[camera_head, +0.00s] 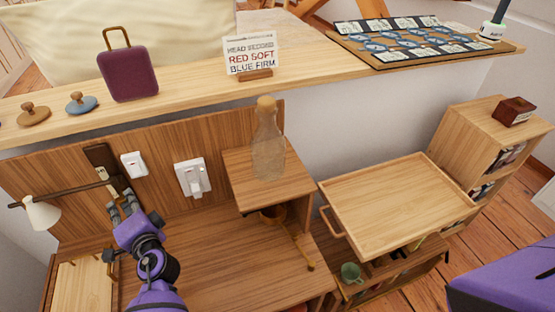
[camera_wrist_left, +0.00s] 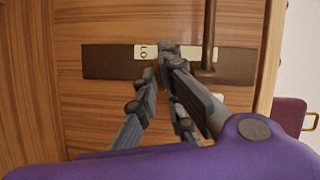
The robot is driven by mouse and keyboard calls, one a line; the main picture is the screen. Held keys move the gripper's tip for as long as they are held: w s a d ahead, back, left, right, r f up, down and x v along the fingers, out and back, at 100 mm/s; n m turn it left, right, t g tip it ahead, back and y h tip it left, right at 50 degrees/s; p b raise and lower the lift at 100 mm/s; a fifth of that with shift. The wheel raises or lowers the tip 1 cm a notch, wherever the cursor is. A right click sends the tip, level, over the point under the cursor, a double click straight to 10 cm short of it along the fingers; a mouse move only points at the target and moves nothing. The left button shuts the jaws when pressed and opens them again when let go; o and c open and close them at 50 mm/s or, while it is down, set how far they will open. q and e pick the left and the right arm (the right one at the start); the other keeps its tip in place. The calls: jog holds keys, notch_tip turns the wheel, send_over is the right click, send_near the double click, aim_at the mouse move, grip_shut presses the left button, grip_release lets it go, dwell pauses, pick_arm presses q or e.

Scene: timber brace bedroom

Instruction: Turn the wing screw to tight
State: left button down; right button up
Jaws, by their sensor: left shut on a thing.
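A dark brown plate (camera_head: 100,158) is on the wooden back panel at the left of the head view. In the left wrist view the plate (camera_wrist_left: 105,62) lies across the panel with a pale label (camera_wrist_left: 142,51), partly covered by my fingers. My left gripper (camera_head: 120,203) reaches up to the plate; its fingertips (camera_wrist_left: 163,62) come together in front of the label, shut on the wing screw. The screw itself is hidden by the fingers, so its angle cannot be told. My right gripper is out of view.
A lamp with a white shade (camera_head: 42,214) hangs on a dark bar beside the plate, left of my gripper. White switches (camera_head: 192,178) are to the right. A glass bottle (camera_head: 268,150) stands on a wooden box. The desk top (camera_head: 215,255) is largely clear.

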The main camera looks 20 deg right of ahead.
pick_arm(q)
jog(key=f+m+t+b, duration=0.1)
jog(key=m+b, duration=0.1)
jog(key=b, duration=0.1)
jog(key=m+t+b, duration=0.1)
jog(key=m+b, duration=0.3)
jog(key=m+t+b, duration=0.1)
jog(key=m+b, duration=0.2)
jog(key=m, duration=0.1)
jog(key=shift+f+t+b, duration=0.1)
jog(key=shift+t+b, duration=0.3)
jog(key=shift+a+m+t+h+b, duration=0.15)
jog(key=shift+m+t+h+b, duration=0.3)
jog(key=shift+m+h+b, duration=1.35)
jog(key=shift+a+m+t+h+b, duration=0.1)
jog(key=shift+m+t+h+b, duration=0.25)
jog(key=shift+m, duration=2.7)
jog(key=shift+a+m+t+h+b, duration=0.15)
jog(key=shift+m+t+h+b, duration=0.7)
jog(key=shift+m, duration=1.6)
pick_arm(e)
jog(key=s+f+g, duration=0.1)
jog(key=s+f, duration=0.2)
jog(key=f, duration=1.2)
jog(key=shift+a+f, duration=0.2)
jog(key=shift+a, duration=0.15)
pick_arm(q)
jog(key=shift+g+h, duration=0.25)
jog(key=shift+h, duration=0.05)
